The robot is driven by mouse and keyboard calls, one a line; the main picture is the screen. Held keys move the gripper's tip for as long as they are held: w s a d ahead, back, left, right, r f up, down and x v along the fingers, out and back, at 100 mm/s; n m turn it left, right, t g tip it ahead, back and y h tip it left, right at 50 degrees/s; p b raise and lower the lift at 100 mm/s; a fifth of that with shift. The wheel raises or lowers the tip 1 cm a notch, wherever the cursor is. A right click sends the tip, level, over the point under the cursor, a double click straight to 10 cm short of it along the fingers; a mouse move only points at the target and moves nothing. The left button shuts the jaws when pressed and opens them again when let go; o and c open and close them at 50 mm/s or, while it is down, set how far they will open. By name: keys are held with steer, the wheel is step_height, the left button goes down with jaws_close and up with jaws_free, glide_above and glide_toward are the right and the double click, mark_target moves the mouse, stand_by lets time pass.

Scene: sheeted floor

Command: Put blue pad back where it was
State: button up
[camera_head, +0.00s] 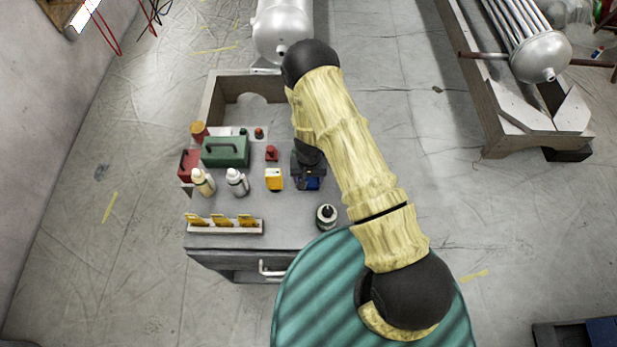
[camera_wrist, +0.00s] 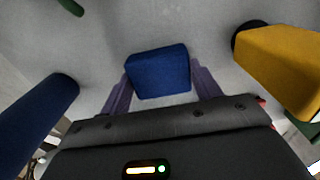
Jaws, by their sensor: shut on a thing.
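A blue pad (camera_wrist: 158,72) sits between the two fingers of my gripper (camera_wrist: 160,88) in the wrist view, and the gripper is shut on it. In the head view, my gripper (camera_head: 309,180) is over the right part of the grey bench top (camera_head: 290,232), and a small part of the blue pad (camera_head: 313,184) shows there. I cannot tell whether the pad touches the bench top. My arm hides part of the bench on the right.
A yellow block (camera_head: 273,179) stands close left of my gripper. Another blue object (camera_wrist: 38,112) shows at the wrist view's left. A dark-capped bottle (camera_head: 326,216) stands in front. White bottles (camera_head: 237,182), a green toolbox (camera_head: 226,152) and a rack (camera_head: 224,228) stand left.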

mark_target(309, 180)
steer(key=o, duration=0.9)
steer(key=shift+f, duration=0.1)
step_height(309, 180, up, 12)
steer(key=shift+r+b, duration=0.1)
steer(key=shift+b, duration=0.9)
steer(key=shift+s, duration=0.1)
